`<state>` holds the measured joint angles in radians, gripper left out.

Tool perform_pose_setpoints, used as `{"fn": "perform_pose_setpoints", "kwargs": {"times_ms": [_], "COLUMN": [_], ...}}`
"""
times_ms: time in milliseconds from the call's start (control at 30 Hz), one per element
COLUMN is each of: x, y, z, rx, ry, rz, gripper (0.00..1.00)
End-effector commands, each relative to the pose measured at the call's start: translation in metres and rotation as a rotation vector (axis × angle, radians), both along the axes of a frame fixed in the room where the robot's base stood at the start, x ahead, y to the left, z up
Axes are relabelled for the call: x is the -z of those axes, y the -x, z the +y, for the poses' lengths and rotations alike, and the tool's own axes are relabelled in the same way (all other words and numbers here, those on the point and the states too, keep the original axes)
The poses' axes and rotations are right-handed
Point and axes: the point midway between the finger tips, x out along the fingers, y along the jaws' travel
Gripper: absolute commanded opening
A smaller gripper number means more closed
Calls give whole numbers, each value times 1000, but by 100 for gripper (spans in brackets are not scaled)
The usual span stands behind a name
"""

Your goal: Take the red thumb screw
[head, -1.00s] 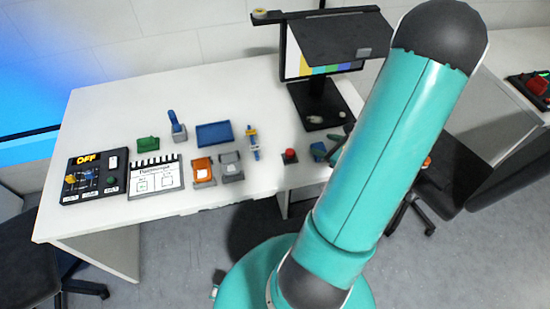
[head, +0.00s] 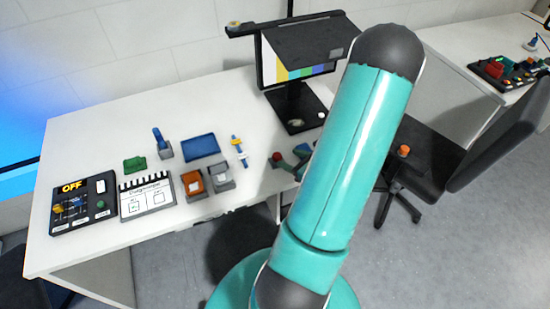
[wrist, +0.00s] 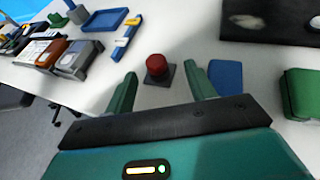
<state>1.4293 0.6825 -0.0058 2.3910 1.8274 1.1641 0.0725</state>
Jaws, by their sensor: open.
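The red thumb screw (wrist: 156,65) stands upright on a small dark square base on the white table. It shows between my fingers and slightly beyond them in the wrist view. My gripper (wrist: 161,77) is open and empty, with one green finger on each side of the screw's line. I cannot tell whether a finger touches the base.
A blue block (wrist: 225,76) lies just right of my right finger, and a green block (wrist: 300,94) farther right. A blue and yellow slider piece (wrist: 126,39) and a grey holder (wrist: 76,60) stand to the left. A monitor stand base (head: 297,108) is behind.

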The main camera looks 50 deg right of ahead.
Motion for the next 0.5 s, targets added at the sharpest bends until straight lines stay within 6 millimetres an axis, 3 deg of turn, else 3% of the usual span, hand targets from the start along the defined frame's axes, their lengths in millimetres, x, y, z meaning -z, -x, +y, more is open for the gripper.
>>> {"fn": "perform_pose_setpoints", "kwargs": {"times_ms": [100,367,500], "x": [8,17,27], "y": [-19,-40,-60], "z": [-2,0,2], "rx": [-3,-6,-6], "ry": [-1,-1,-2], "rz": [-1,0,0], "gripper": [55,55,55]}}
